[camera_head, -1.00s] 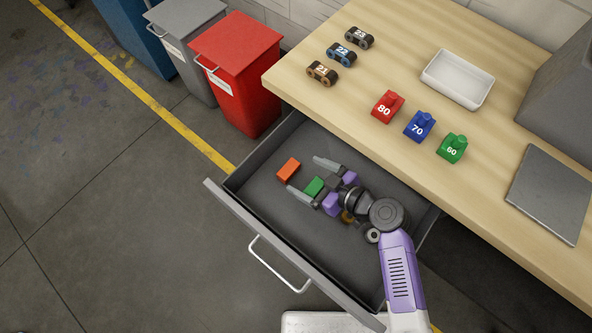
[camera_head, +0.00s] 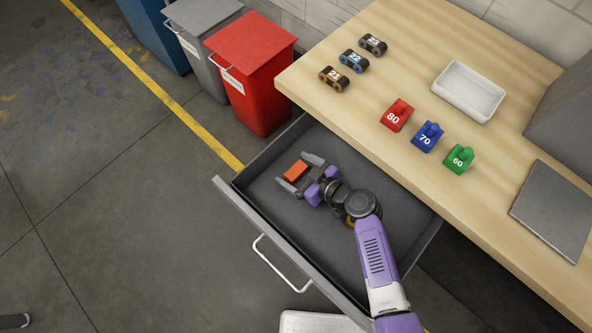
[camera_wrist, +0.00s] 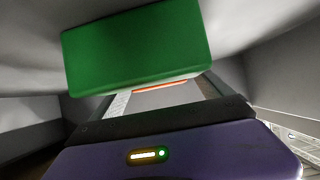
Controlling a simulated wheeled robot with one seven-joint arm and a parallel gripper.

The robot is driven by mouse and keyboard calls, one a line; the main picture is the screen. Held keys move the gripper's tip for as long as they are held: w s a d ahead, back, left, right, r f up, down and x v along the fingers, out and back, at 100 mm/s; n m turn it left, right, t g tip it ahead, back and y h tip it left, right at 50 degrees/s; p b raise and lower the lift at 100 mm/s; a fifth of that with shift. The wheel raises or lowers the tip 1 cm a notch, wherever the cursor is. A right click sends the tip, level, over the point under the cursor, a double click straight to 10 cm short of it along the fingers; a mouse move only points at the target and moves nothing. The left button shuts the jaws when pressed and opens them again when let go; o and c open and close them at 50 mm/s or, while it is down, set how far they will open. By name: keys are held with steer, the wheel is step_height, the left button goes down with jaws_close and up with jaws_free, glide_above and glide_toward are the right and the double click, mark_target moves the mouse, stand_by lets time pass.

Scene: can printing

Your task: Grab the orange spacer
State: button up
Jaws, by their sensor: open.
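The orange spacer (camera_head: 296,171) lies in the open grey drawer, near its far left end. My gripper (camera_head: 293,169) is open, with one fingertip on each side of the orange spacer; I cannot tell whether either touches it. In the wrist view a thin orange strip of the spacer (camera_wrist: 160,86) shows beyond the jaws, mostly hidden. A green block (camera_wrist: 138,45) fills much of the upper wrist view, close to the camera. In the head view the green block is hidden.
The drawer's front wall (camera_head: 285,246) and the wooden table (camera_head: 415,160) bound the space around my arm. Red, blue and green numbered blocks and a white tray (camera_head: 468,91) stand on the table. The drawer floor right of my arm looks partly clear.

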steer(key=shift+c, duration=0.2)
steer(key=c, duration=1.4)
steer(key=shift+c, duration=0.2)
